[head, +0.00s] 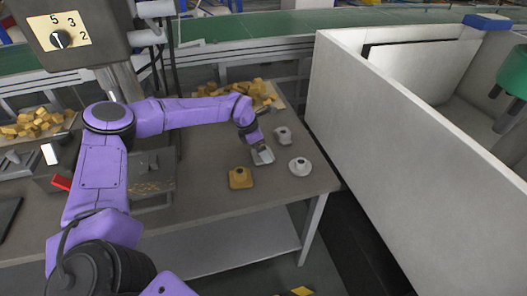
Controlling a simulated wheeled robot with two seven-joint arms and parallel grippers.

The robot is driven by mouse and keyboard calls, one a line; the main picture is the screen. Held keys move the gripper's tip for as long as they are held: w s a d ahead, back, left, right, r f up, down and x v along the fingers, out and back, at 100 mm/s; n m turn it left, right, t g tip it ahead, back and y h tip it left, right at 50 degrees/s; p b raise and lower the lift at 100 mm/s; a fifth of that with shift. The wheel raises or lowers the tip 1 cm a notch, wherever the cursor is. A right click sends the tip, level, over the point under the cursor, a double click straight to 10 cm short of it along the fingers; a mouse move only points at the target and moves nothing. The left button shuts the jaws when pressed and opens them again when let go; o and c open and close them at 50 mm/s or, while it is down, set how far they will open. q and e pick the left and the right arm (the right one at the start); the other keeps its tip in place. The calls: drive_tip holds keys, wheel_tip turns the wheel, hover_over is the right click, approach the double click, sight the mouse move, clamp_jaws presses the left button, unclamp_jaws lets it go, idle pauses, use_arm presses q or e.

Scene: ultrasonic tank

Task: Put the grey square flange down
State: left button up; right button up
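The grey square flange (263,157) is at the end of my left arm, over the right part of the grey table. It looks slightly tilted. My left gripper (257,145) appears shut on it; the fingers are small and partly hidden. Whether the flange touches the table top is too small to tell. My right gripper is not in view.
A yellow square flange (240,178) stands in front, a pale round flange (300,167) to the right, and another grey part (283,135) behind. Yellow pieces (262,92) lie in a heap at the back. A white-walled tank (400,120) stands right of the table.

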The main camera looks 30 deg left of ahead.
use_arm(q)
drive_tip(key=shift+w+d+f, duration=0.1)
drive_tip(key=shift+f, duration=0.5)
drive_tip(key=shift+r, duration=0.1)
drive_tip(key=shift+c, duration=0.3)
drive_tip(key=c, duration=1)
drive_tip(key=shift+c, duration=1)
